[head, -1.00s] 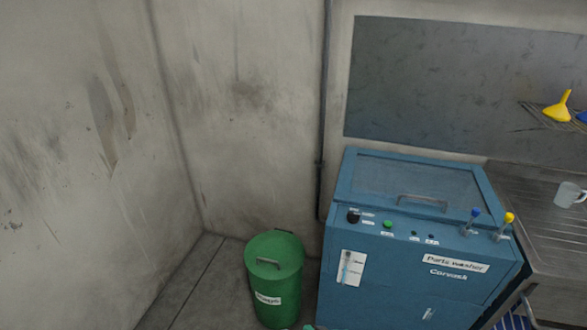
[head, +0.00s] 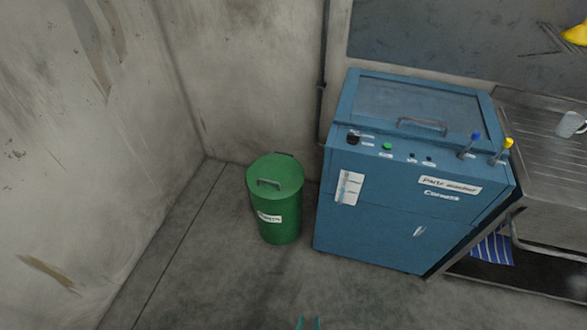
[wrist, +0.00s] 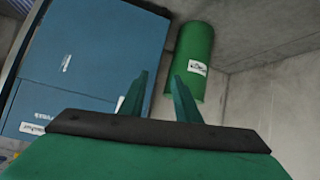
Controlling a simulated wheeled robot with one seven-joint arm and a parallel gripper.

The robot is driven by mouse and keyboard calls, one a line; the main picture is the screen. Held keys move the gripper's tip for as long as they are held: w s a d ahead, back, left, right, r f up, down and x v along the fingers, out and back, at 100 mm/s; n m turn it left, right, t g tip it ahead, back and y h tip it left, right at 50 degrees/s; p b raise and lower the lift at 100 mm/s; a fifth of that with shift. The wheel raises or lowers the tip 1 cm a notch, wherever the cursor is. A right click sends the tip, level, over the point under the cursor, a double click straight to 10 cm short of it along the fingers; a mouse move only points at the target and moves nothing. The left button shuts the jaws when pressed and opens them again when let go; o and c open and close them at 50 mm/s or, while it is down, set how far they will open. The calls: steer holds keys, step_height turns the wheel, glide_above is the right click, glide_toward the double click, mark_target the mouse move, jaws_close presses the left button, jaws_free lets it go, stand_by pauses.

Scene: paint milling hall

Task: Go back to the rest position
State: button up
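My gripper (wrist: 158,88) shows in the wrist view with its two green fingers apart and nothing between them. In the head view only the tips of my gripper (head: 308,322) show at the bottom edge, above bare floor. The wrist view looks toward the green bin (wrist: 195,60) and the blue parts washer (wrist: 85,60); the fingers appear in front of them and I see no contact.
The green lidded bin (head: 275,205) stands on the floor left of the blue parts washer (head: 400,215), whose lid is shut. A steel sink bench (head: 545,150) with a mug (head: 571,125) is at the right. The concrete floor (head: 230,290) in front is clear.

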steer(key=s+a+r+t, duration=0.1)
steer(key=s+r, duration=0.2)
steer(key=r, duration=0.5)
steer(key=s+a+r+t+y, duration=0.1)
steer(key=s+a+r+t, duration=0.1)
steer(key=r, duration=0.7)
steer(key=s+a+r+t, duration=0.1)
steer(key=s+r, duration=0.3)
steer(key=r, duration=0.4)
steer(key=shift+s+a+r+t+y, duration=0.25)
steer(key=shift+s+a+t+y, duration=0.1)
steer(key=shift+s+t+y, duration=0.05)
steer(key=shift+s, duration=0.15)
steer(key=shift+c, duration=0.6)
